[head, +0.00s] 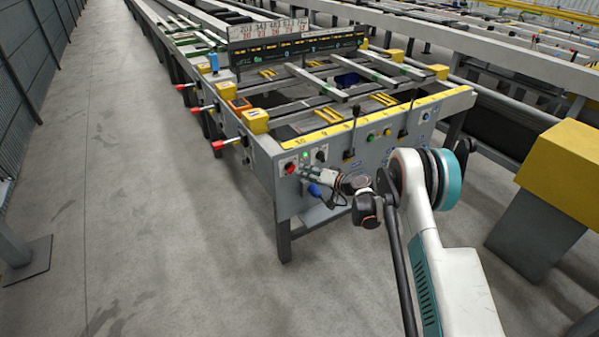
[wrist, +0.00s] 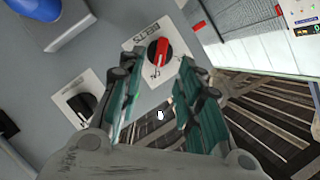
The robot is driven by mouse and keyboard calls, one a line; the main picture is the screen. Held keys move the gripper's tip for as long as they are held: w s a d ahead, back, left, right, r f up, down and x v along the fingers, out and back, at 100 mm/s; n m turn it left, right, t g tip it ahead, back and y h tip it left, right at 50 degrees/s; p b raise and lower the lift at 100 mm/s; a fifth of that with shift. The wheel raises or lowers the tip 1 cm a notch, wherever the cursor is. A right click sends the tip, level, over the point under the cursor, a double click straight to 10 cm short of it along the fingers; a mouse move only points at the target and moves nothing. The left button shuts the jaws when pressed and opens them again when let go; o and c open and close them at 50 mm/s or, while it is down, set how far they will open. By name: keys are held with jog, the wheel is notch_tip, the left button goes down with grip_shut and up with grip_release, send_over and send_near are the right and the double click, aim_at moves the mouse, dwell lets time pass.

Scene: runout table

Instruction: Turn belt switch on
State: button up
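The belt switch is a red knob (wrist: 158,51) with a light pointer mark, on a white plate labelled BELTS, on the grey panel in the wrist view. In the head view the red knob (head: 290,168) is at the left end of the table's end panel. My gripper (wrist: 157,66) has its two green fingers apart and empty. The knob appears between and beyond the fingertips; I see no contact. In the head view my gripper (head: 309,172) is close to the panel, just right of the red knob.
A black knob (wrist: 82,103) on its own white plate sits beside the left finger in the wrist view. A blue part (wrist: 38,10) is at the top left. A lit green lamp (head: 304,154) is near the red knob. Open floor (head: 150,220) lies left of the table.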

jog(key=v, duration=0.6)
jog(key=shift+a, duration=0.1)
jog(key=s+d+r+g+h, duration=0.1)
jog(key=s+d+r+h, duration=0.1)
jog(key=s+r, duration=0.45)
jog(key=s+d+r+h, duration=0.15)
jog(key=s+r, duration=0.25)
jog(key=r, duration=0.6)
jog(key=s+d+r+g+h, duration=0.1)
jog(key=s+d+r+h, duration=0.1)
jog(key=s+r, duration=0.55)
jog(key=s+d+r+h, duration=0.1)
jog(key=s+d+r, duration=0.2)
jog(key=s, duration=0.5)
jog(key=s+d+r+h, duration=0.2)
jog(key=s+d+r, duration=0.1)
jog(key=s, duration=0.5)
jog(key=s+d+f+h, duration=0.1)
jog(key=s+d, duration=0.1)
jog(key=s, duration=0.6)
jog(key=s+d+f+h, duration=0.2)
jog(key=s+d, duration=0.1)
jog(key=s, duration=0.5)
jog(key=shift+d, duration=0.3)
